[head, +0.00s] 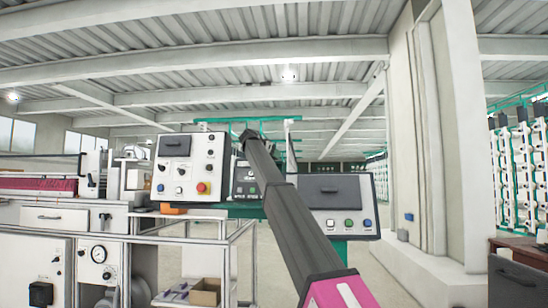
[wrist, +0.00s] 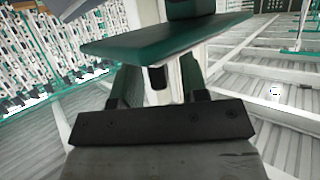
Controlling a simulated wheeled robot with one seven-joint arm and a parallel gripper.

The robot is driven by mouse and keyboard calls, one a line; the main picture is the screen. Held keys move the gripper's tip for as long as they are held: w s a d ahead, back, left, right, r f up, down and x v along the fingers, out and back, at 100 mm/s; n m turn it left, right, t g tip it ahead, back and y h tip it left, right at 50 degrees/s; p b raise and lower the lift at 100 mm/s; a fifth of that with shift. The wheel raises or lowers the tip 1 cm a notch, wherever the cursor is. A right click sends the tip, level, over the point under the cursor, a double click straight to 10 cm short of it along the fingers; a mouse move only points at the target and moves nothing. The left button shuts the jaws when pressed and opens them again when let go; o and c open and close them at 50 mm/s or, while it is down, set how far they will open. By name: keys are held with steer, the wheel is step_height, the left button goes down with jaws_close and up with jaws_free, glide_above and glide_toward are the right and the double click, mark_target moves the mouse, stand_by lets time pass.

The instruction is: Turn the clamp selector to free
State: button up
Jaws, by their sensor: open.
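No control can be read as the clamp selector; labels are too small. A pale control box (head: 192,152) at centre left carries small dark knobs (head: 181,171) and a red button (head: 202,188). A smaller panel (head: 247,188) beside it has small controls and is partly hidden by my arm. My arm reaches up and away over that panel, and its far end shows near the box's upper right. My gripper (wrist: 159,88) is open in the wrist view, its two dark fingers apart with nothing held. A dark green slab (wrist: 165,38) shows beyond the fingers.
A tilted panel (head: 338,193) with a dark handle and several coloured buttons stands right of my arm. A metal-framed rack (head: 190,240) with an open cardboard box (head: 205,291) is below left.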

steer(key=v, duration=1)
steer(key=shift+s, duration=0.25)
steer(key=shift+a, duration=0.15)
steer(key=shift+s, duration=0.1)
